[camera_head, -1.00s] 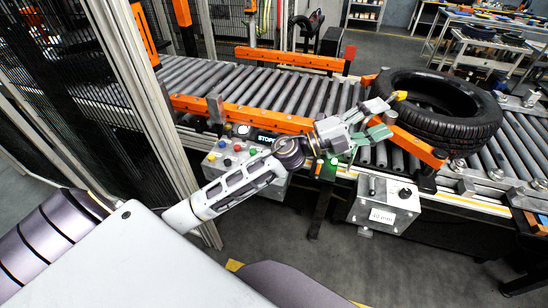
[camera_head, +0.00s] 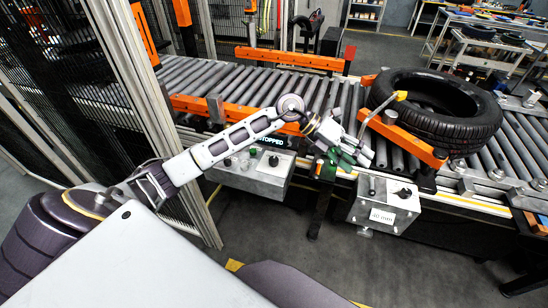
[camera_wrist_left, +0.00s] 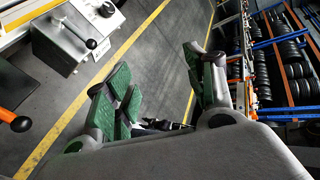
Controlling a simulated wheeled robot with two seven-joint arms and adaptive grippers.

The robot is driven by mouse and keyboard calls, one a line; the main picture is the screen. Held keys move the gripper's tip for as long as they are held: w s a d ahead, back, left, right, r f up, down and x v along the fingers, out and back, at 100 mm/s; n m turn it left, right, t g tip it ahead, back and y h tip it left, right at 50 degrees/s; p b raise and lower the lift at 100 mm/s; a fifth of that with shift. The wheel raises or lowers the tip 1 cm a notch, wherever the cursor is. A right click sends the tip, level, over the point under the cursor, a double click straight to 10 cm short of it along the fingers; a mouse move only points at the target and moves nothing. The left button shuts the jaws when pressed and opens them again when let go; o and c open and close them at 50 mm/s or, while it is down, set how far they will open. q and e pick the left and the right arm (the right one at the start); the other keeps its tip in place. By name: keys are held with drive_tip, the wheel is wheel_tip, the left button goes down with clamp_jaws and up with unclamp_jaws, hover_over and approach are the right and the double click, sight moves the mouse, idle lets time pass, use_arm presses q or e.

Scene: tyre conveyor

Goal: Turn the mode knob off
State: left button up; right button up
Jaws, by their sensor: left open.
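My left gripper (camera_head: 348,158) is open and empty, over the conveyor's near edge between two grey control boxes; its spread green-padded fingers also show in the left wrist view (camera_wrist_left: 152,72). The right-hand box (camera_head: 372,211) carries a black knob (camera_head: 403,193), a lever and a white label. The left-hand box (camera_head: 243,180) has small buttons and a dark knob (camera_head: 273,160) on top, below a display reading STOPPED. No legible marking shows which knob is the mode knob. The gripper is apart from both knobs. My right gripper is not in view.
A black tyre (camera_head: 440,125) lies on the roller conveyor (camera_head: 225,82) at the right. An orange bar (camera_head: 415,143) runs beside it near the gripper. Open floor (camera_head: 340,265) lies in front of the boxes.

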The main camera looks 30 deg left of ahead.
use_arm(q)
drive_tip(key=w+a+f+y, duration=0.1)
drive_tip(key=a+f+y, duration=0.25)
drive_tip(key=a, duration=0.25)
wheel_tip(320, 180, up, 2)
drive_tip(key=n+g+y, duration=0.2)
drive_tip(key=y, duration=0.7)
hover_over(274, 158)
drive_tip(key=shift+h, duration=0.25)
drive_tip(key=shift+f, duration=0.2)
drive_tip(key=shift+f+p, duration=0.9)
drive_tip(key=shift+f, duration=5.85)
drive_tip(key=c, duration=1)
drive_tip(key=shift+c, duration=0.2)
